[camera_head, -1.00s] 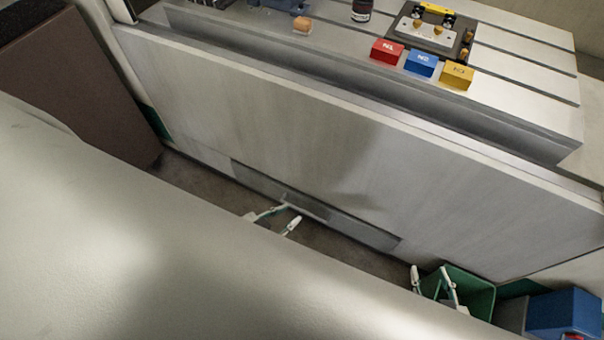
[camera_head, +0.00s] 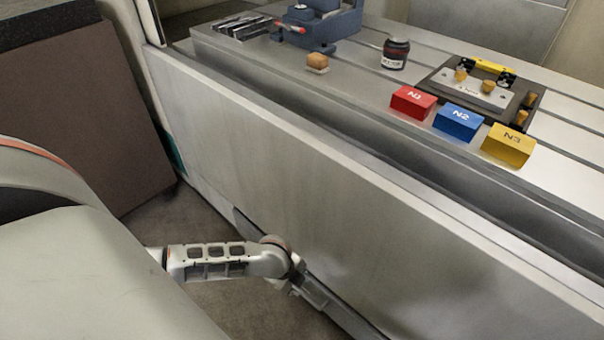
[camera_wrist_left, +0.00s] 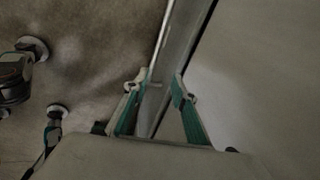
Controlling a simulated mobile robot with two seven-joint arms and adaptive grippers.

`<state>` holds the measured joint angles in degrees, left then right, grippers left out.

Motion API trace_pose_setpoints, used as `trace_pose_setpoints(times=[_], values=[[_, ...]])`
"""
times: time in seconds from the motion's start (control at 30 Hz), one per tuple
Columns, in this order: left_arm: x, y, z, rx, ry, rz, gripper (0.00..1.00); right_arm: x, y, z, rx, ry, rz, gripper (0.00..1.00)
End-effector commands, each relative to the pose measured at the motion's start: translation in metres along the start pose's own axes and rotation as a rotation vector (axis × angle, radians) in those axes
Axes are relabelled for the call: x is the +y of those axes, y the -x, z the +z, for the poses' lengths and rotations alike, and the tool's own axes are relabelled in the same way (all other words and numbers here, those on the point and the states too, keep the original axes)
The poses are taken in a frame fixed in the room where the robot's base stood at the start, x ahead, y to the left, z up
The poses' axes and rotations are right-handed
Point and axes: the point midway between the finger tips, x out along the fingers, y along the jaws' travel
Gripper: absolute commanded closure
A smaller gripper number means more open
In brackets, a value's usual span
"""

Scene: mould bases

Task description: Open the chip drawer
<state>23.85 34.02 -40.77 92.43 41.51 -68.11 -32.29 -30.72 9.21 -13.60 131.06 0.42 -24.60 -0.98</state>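The chip drawer (camera_head: 340,312) is a long, low metal front at the foot of the grey machine panel, partly hidden by my left arm. My left gripper (camera_head: 292,284) is down at this drawer front; its fingers are hard to make out in the head view. In the left wrist view my left gripper (camera_wrist_left: 162,84) has its two green-lined fingers apart, one on each side of a long metal edge (camera_wrist_left: 172,50) that looks like the drawer's. I cannot tell whether either finger touches it. My right gripper is out of view.
The machine panel (camera_head: 300,190) rises directly above the drawer. On the bed above stand red (camera_head: 412,102), blue (camera_head: 458,122) and yellow (camera_head: 508,146) blocks, a dark jar (camera_head: 396,54) and a fixture plate (camera_head: 476,92). A brown board (camera_head: 80,120) stands left; bare floor (camera_head: 270,318) lies before the drawer.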

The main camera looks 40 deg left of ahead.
Motion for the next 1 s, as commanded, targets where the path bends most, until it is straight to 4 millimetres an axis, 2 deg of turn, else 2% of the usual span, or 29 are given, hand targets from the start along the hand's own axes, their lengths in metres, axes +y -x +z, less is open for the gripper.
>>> trace_pose_setpoints(times=[0.03, 0.23, 0.37, 0.7, 0.83, 1.0], values=[[0.008, -0.013, 0.013, -0.025, -0.029, 0.034, 0.74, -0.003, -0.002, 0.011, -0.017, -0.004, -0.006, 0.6], [0.005, -0.022, 0.035, -0.068, -0.09, 0.075, 0.74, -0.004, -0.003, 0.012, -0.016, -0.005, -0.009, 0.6], [0.008, -0.033, 0.037, -0.071, -0.095, 0.082, 0.74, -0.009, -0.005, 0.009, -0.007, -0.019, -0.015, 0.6], [0.015, -0.085, 0.04, -0.07, -0.093, 0.086, 0.74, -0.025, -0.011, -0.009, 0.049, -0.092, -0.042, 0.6], [0.012, -0.094, 0.041, -0.07, -0.093, 0.08, 0.74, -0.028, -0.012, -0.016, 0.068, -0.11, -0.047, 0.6], [0.008, -0.097, 0.041, -0.07, -0.094, 0.073, 0.74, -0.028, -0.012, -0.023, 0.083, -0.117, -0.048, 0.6]])
